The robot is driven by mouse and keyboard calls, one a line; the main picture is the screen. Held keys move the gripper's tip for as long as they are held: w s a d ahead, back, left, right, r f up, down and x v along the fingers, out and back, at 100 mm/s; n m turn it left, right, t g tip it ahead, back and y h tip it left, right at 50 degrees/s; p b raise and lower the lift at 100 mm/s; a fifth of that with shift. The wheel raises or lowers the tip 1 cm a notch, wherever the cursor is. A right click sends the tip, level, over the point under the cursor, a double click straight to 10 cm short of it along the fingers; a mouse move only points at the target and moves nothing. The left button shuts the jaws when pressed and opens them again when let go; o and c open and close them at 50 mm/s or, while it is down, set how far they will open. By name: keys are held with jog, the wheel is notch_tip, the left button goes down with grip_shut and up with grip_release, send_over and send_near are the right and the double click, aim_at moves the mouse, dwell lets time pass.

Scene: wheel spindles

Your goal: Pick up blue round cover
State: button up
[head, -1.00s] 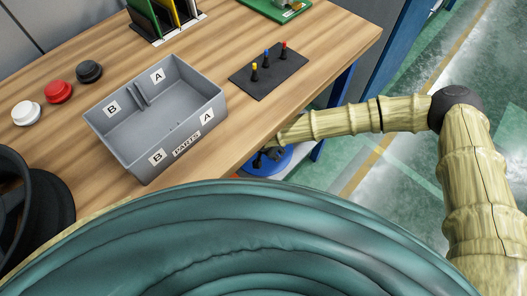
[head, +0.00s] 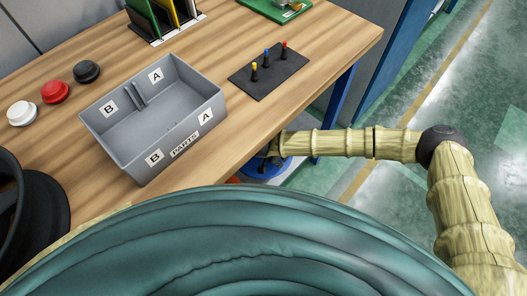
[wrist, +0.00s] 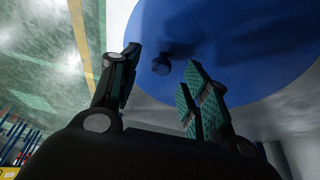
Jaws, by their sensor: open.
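The blue round cover (wrist: 235,50) fills the upper right of the wrist view as a large blue disc with a small dark knob (wrist: 160,66) on it. My gripper (wrist: 163,58) is open, with one finger on each side of the knob in the picture. I cannot tell whether a finger touches it. In the head view the cover (head: 286,168) shows only partly, low beyond the table's front edge. My arm and dark gripper (head: 268,157) hide part of it there.
The wooden table (head: 225,60) holds a grey parts bin (head: 150,125), a black mat with small pegs (head: 262,78), and white (head: 22,112), red (head: 54,91) and black (head: 87,71) round pieces. A blue table leg (head: 333,115) stands near my arm. The floor at right looks open.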

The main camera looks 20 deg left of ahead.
jog(key=shift+x, duration=1.1)
grip_shut()
jog(key=shift+r, duration=0.1)
